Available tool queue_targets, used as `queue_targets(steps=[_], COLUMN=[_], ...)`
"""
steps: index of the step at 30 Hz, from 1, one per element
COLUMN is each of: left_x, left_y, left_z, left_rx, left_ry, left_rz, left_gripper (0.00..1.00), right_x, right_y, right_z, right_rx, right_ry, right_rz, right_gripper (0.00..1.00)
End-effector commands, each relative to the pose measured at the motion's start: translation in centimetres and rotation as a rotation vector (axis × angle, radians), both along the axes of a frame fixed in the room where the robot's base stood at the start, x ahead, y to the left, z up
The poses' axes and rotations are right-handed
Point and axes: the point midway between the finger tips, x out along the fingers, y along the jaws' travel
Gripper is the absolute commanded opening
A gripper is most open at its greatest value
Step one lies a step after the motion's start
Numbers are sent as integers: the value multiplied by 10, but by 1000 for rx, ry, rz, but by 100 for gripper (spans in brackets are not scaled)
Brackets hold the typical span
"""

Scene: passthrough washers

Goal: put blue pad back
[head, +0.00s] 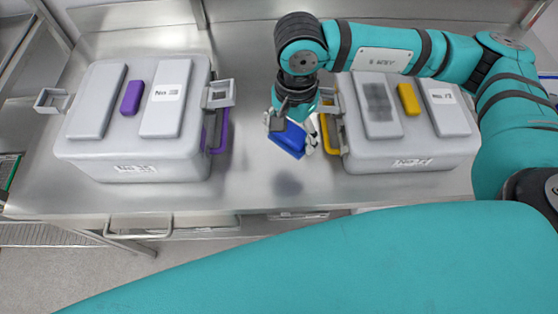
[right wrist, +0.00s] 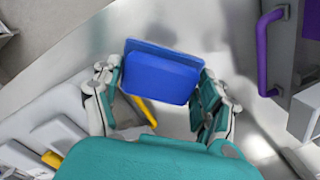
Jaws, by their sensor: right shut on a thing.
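The blue pad (head: 287,138) is held above the metal table between the two boxes. My right gripper (head: 290,137) is shut on it. In the right wrist view the blue pad (right wrist: 160,76) sits between the two fingers of my right gripper (right wrist: 160,92), with its broad face toward the camera. A soft shadow lies on the table below the pad in the head view. My left gripper is not in the head view.
A grey box with a purple handle (head: 219,130) stands on the left, with a purple block (head: 132,97) on its lid. A grey box with a yellow handle (head: 329,133) stands on the right, with a yellow block (head: 408,99). The metal table (head: 262,60) is clear between them.

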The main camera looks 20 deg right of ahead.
Motion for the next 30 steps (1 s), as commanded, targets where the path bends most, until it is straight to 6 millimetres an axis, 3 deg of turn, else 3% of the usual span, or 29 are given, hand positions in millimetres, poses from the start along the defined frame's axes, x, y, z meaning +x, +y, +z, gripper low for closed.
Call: queue_targets(steps=[6, 12, 16, 24, 30], left_x=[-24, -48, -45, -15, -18], left_y=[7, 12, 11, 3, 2], left_z=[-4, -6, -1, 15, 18], left_rx=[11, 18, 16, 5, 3], left_ry=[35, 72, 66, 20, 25], left_rz=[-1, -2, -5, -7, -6], left_gripper=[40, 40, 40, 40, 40], right_x=[7, 9, 9, 9, 9], right_y=[20, 29, 30, 30, 30], right_z=[-10, -16, -26, -71, -87], right_rx=[-11, -17, -21, -21, -20], right_ry=[1, 1, 4, 4, 3], right_rz=[-505, -758, -811, -815, -814], right_gripper=[45, 45, 45, 45, 45])
